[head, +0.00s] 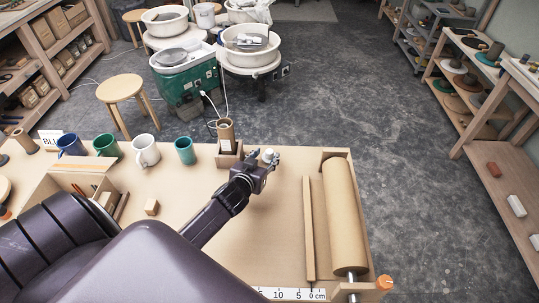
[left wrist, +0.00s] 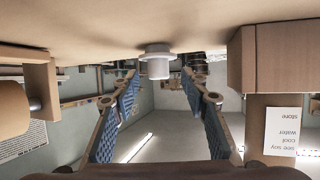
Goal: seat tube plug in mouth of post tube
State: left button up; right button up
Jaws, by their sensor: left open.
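The tube plug is a small white flanged piece (head: 270,154) on the table's far side. In the left wrist view, which is upside down, the plug (left wrist: 157,63) stands on the table just beyond the gap between my fingertips. My left gripper (head: 264,158) is open and empty; its blue-padded fingers (left wrist: 158,84) point at the plug. The brown post tube (head: 226,130) stands upright in a block base (head: 229,156), left of the plug; its open mouth faces up. The base's wooden side (left wrist: 280,58) shows in the wrist view. My right gripper is not in view.
Several mugs, including a teal one (head: 184,150), line the far edge left of the post. A small wooden block (head: 152,207) lies on the table. A long strip (head: 309,228) and a large brown roll (head: 342,215) lie at right.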

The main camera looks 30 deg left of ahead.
aim_at(269, 151)
pick_arm(q)
jog(key=x, duration=0.3)
jog(key=shift+w+d, duration=0.1)
jog(key=shift+w+f+p, duration=0.1)
jog(key=shift+w+p, duration=0.15)
jog(key=shift+p, duration=0.05)
jog(key=shift+f, duration=0.1)
jog(key=shift+c, duration=0.7)
jog(key=c, duration=0.9)
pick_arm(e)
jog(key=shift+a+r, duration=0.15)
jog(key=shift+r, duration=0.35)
pick_arm(q)
jog(key=shift+r, duration=0.65)
notch_tip(269, 151, up, 19)
jog(key=shift+f+b, duration=0.1)
jog(key=shift+b, duration=0.55)
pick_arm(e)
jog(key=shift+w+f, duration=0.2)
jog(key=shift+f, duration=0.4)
